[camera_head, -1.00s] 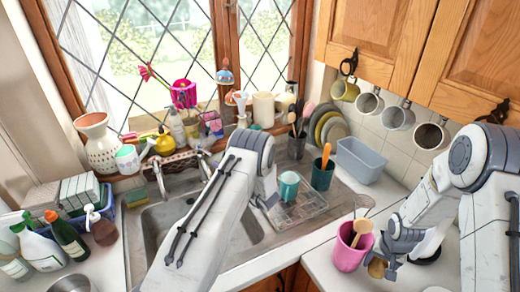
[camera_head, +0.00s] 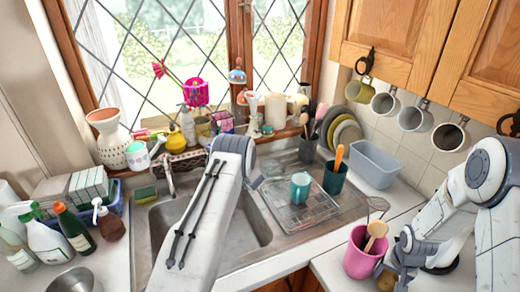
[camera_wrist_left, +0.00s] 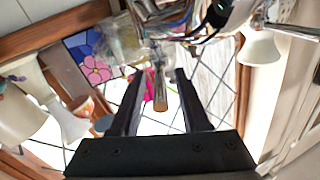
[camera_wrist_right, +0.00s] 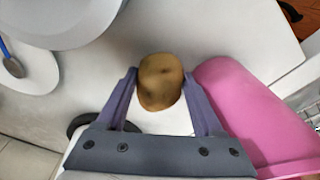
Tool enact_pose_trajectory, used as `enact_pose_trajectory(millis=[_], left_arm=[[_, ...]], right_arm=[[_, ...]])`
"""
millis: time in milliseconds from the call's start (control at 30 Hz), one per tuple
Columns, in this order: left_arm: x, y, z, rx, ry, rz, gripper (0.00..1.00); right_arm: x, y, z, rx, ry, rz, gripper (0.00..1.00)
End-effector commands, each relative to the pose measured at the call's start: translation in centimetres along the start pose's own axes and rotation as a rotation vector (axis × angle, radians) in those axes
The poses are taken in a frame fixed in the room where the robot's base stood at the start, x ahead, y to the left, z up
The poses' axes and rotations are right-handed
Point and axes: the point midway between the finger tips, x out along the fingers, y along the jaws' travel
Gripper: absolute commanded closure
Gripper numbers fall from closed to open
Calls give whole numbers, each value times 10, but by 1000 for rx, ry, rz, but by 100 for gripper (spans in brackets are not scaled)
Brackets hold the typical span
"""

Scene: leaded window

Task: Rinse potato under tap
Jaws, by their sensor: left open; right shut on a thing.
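The potato (camera_head: 387,280) is brown and sits in my right gripper, low beside the pink cup. In the right wrist view the potato (camera_wrist_right: 160,82) is between the two fingers of my right gripper (camera_wrist_right: 160,78), which is shut on it. The tap (camera_head: 165,176) is silver and stands at the back left of the sink (camera_head: 262,228). I cannot tell whether water runs. My left arm crosses the sink and hides part of the basin. My left gripper (camera_wrist_left: 158,76) is open in the left wrist view; the head view does not show its fingers clearly.
The pink cup (camera_head: 358,262) with utensils stands close beside my right gripper. A teal mug (camera_head: 300,186) stands on the drainer, with a dark green utensil pot (camera_head: 335,178) and grey tub (camera_head: 374,163) nearby. Bottles stand left of the sink. The windowsill is crowded.

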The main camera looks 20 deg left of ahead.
Motion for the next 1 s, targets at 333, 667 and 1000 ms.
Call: enact_pose_trajectory(millis=[333,667,1000], left_arm=[[0,0,0,0,-1,0,100],[-1,0,0,0,-1,0,100],[-1,0,1,0,-2,0,100]], right_arm=[[0,0,0,0,0,0,91],[0,0,0,0,0,0,91],[0,0,0,0,0,0,91]])
